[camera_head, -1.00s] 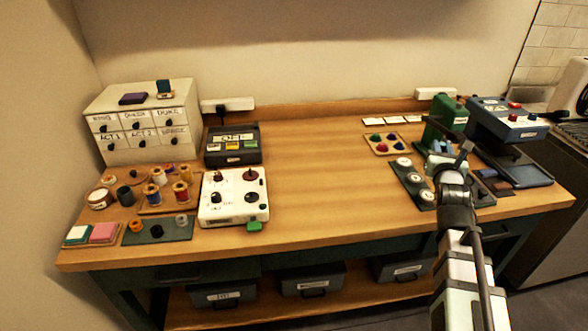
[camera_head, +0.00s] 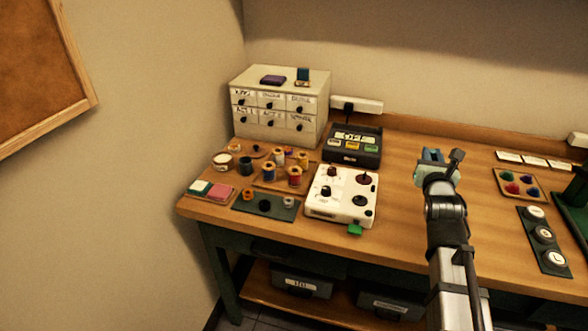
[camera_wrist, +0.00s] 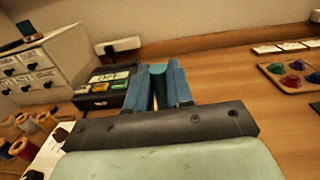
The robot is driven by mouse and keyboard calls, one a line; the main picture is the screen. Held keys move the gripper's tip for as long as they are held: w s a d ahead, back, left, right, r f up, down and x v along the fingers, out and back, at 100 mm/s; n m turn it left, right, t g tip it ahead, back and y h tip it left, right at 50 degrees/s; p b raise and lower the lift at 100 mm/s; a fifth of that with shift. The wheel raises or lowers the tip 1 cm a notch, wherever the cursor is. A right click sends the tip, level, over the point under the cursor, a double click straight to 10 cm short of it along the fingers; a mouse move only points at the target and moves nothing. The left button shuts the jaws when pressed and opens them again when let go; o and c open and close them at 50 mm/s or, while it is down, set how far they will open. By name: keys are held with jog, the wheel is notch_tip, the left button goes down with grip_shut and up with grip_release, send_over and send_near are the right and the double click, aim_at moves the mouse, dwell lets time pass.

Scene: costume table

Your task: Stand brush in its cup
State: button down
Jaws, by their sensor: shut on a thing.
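My gripper (camera_head: 432,160) is over the middle of the table, to the right of the white knob box. In the wrist view its blue fingers (camera_wrist: 158,88) are shut on a teal rounded piece (camera_wrist: 158,73), with a thin tan strip below it. I take this to be the brush, but its bristles are not clear. A small dark cup (camera_head: 246,164) stands at the table's left, between a white-topped round jar (camera_head: 222,160) and the thread spools. It looks like the brush's cup. My gripper is well to the right of it.
Several thread spools (camera_head: 295,176) and the white knob box (camera_head: 341,194) stand between cup and gripper. The black box marked OFF (camera_head: 352,146) and the drawer cabinet (camera_head: 279,105) stand behind. The table's middle is clear.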

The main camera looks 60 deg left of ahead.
jog(key=s+a+r+n+g+y, duration=0.1)
jog(key=s+a+n+g+y, duration=0.2)
jog(key=s+a, duration=1.55)
jog(key=s+a+n+g+y, duration=0.1)
jog(key=s+a+n+g, duration=0.3)
jog(key=s+a, duration=1.45)
jog(key=shift+a+m, duration=1)
jog(key=shift+a, duration=0.35)
notch_tip(320, 180, down, 9)
jog(key=shift+r, duration=0.15)
jog(key=c, duration=1)
grip_release()
